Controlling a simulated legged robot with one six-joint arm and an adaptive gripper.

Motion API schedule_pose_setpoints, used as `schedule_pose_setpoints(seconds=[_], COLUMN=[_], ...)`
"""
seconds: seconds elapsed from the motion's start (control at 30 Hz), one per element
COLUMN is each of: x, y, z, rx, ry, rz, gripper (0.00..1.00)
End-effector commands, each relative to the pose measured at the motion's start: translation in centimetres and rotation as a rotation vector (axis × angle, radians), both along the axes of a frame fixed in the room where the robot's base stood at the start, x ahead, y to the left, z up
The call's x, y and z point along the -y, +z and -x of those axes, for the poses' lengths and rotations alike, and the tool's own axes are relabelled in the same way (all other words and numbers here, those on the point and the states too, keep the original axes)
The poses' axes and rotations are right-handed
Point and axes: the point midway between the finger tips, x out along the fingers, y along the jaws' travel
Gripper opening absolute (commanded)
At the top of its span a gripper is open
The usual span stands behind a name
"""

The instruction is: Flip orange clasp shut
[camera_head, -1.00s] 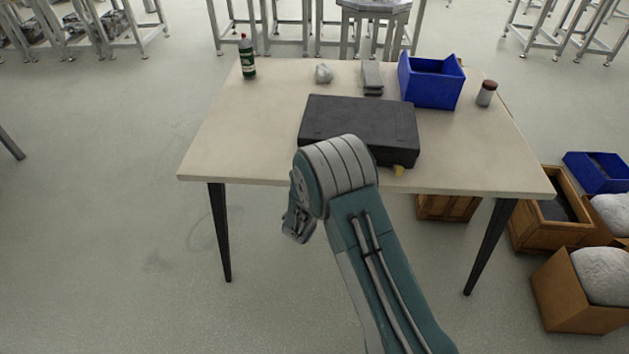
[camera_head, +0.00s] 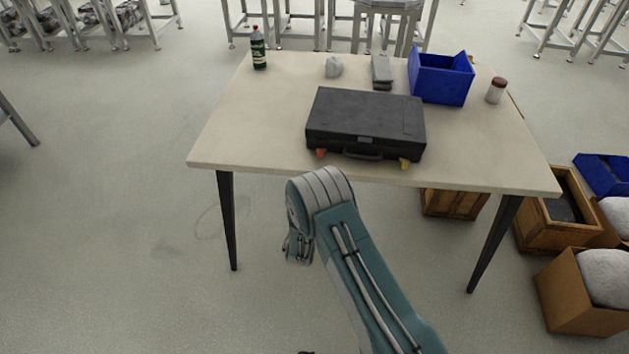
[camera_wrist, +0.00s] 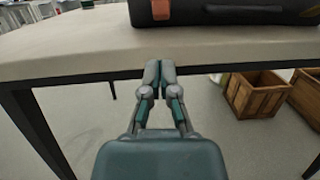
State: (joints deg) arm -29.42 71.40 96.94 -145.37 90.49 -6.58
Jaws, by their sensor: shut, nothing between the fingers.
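A black case (camera_head: 365,118) lies flat with its lid down near the front edge of the table. An orange clasp (camera_head: 320,154) sits at the left of its front face, and a yellow clasp (camera_head: 404,163) at the right. The orange clasp also shows at the top of the wrist view (camera_wrist: 161,10); it appears to hang down the case front, but I cannot tell if it is latched. My gripper (camera_wrist: 153,66) is shut and empty, in front of the table edge and below the clasp, apart from it.
The table (camera_head: 250,120) has bare room left of the case. A green bottle (camera_head: 258,50), a blue bin (camera_head: 440,80) and a small jar (camera_head: 496,90) stand farther back. Wooden crates (camera_wrist: 255,93) stand on the floor to the right. The table's front edge lies between my gripper and the case.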

Motion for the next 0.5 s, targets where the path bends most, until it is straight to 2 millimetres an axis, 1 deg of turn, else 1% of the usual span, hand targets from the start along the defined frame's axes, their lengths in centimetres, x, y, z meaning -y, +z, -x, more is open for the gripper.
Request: schedule_pose_setpoints(seconds=[0.1, 0.3, 0.4, 0.5], x=[0.4, 0.7, 0.8, 0.9], y=[0.4, 1.1, 1.3, 1.4], z=[-2.1, -5.7, -7.1, -7.9], rx=[0.002, 0.002, 0.002, 0.0], ry=[-0.004, -0.003, -0.002, -0.001], rz=[-0.001, 0.0, 0.0, 0.002], gripper=[0.0, 0.0, 0.0, 0.0])
